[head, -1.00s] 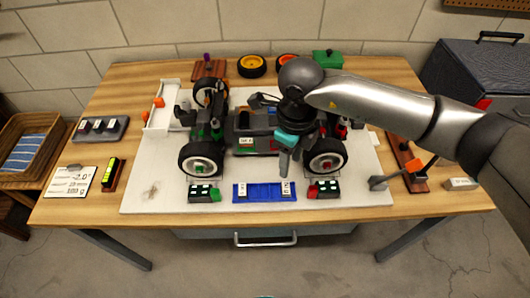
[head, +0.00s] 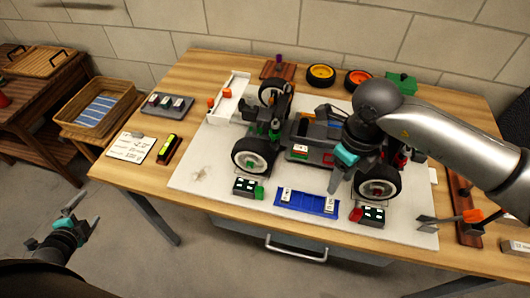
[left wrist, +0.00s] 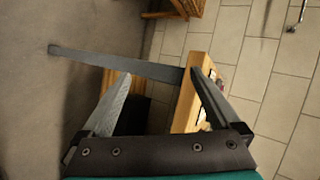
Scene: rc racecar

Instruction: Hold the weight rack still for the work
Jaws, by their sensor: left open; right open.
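Two holders could be the weight rack; I cannot tell which. A grey rack (head: 167,104) with several dark, white-labelled blocks stands on the table's left side. A blue tray (head: 308,204) with two white-labelled pieces lies at the white mat's front edge. My left gripper (head: 73,207) is open and empty, off the table at the lower left, apart from both. In the left wrist view its two fingers (left wrist: 163,76) are spread, with floor and the table beyond. My right gripper (head: 338,182) is over the car near its front right wheel; its fingers partly overlap and hide the car.
The car chassis (head: 315,135) sits on a white mat (head: 205,180). A card (head: 130,148) and a yellow-green level (head: 168,148) lie near the table's left edge. A wicker basket (head: 95,108) stands left of the table. Floor is clear between my left gripper and the table.

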